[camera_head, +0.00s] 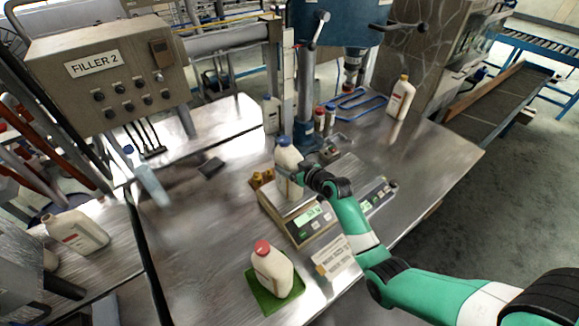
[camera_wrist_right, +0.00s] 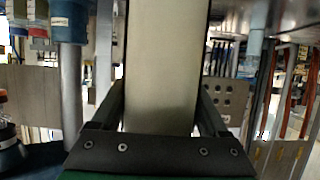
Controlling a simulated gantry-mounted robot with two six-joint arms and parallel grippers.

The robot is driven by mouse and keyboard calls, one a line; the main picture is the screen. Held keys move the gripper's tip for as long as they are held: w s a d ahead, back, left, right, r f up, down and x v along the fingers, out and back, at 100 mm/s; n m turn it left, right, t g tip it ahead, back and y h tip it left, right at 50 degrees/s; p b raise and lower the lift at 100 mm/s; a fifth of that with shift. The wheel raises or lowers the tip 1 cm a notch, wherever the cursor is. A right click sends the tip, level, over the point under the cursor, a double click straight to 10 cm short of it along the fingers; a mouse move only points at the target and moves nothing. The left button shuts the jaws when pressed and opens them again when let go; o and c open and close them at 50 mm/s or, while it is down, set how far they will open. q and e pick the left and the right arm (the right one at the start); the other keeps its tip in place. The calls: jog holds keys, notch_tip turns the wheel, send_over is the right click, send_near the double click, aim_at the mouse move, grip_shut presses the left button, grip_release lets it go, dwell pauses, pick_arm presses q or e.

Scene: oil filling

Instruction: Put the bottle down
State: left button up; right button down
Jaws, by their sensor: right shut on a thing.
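A white bottle with a blue cap (camera_head: 288,167) stands upright on or just above the pan of the scale (camera_head: 297,217); I cannot tell whether it touches. The scale's display is lit green. My right gripper (camera_head: 305,177) is shut on this bottle from its right side. In the right wrist view the bottle's pale body (camera_wrist_right: 165,70) fills the middle between the fingers (camera_wrist_right: 160,115); its cap and base are out of that view. My left gripper is not in view.
A red-capped bottle (camera_head: 271,272) stands on a green mat (camera_head: 268,304) at the front. A label card (camera_head: 334,258) lies beside the scale. Another bottle (camera_head: 401,97) stands at the back right. A drum pump stand (camera_head: 304,100) rises behind the scale.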

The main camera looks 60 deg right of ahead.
jog(key=shift+w+d+r, duration=0.1)
jog(key=shift+r, duration=0.2)
jog(key=shift+f, duration=0.15)
grip_release()
jog(key=shift+f, duration=0.1)
jog(key=shift+r, duration=0.25)
jog(key=p+v, duration=0.3)
jog(key=v, duration=0.9)
jog(key=shift+f, duration=0.2)
